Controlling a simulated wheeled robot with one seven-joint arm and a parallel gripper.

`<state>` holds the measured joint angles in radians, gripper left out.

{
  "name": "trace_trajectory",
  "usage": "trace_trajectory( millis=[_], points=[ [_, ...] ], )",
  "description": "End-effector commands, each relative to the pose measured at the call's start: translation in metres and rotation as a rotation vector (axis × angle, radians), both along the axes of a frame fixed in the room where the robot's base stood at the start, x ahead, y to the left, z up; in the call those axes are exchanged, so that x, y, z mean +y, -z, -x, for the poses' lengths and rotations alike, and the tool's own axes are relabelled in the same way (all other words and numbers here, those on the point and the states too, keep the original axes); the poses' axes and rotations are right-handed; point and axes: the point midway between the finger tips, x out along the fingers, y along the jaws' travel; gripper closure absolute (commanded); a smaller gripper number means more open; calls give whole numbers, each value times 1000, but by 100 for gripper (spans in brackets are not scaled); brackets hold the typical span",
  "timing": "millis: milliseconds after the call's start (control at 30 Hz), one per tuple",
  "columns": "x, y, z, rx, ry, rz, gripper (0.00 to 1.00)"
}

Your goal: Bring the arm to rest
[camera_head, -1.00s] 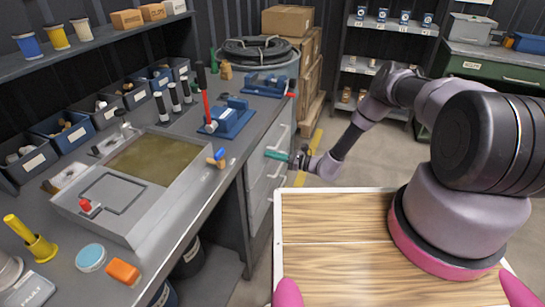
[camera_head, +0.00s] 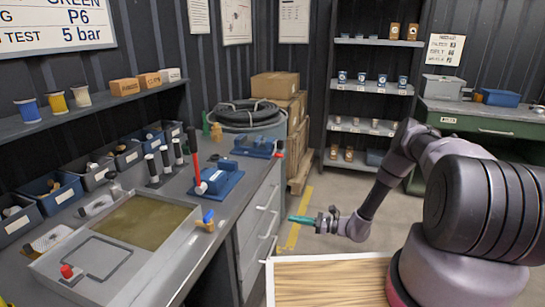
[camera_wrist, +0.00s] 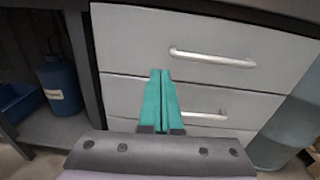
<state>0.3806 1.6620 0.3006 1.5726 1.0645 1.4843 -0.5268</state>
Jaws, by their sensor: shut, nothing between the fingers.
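My arm (camera_head: 375,198) reaches out from its base at the right, over the wooden deck, toward the left. My gripper (camera_head: 291,219) has green fingers and points left at the drawer unit. In the wrist view the green fingers (camera_wrist: 162,75) lie together, shut and empty. They are in front of the grey drawer fronts. I cannot tell the exact gap, but no contact shows.
The grey workbench (camera_head: 185,262) with a drawer unit (camera_head: 259,225) stands left of my gripper. Its drawer handles (camera_wrist: 212,58) stick out toward me. A blue container (camera_wrist: 60,86) stands under the bench. The floor (camera_head: 330,200) behind my gripper is clear.

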Motion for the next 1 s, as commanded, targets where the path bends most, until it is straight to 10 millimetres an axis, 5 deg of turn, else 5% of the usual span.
trace_trajectory(
  millis=[200,467,1000],
  points=[
    [-7,-85,-19,-130,-174,127,100],
    [-16,-194,-17,-291,-387,331,100],
    [-46,-394,50,-617,-676,830,100]
  ],
)
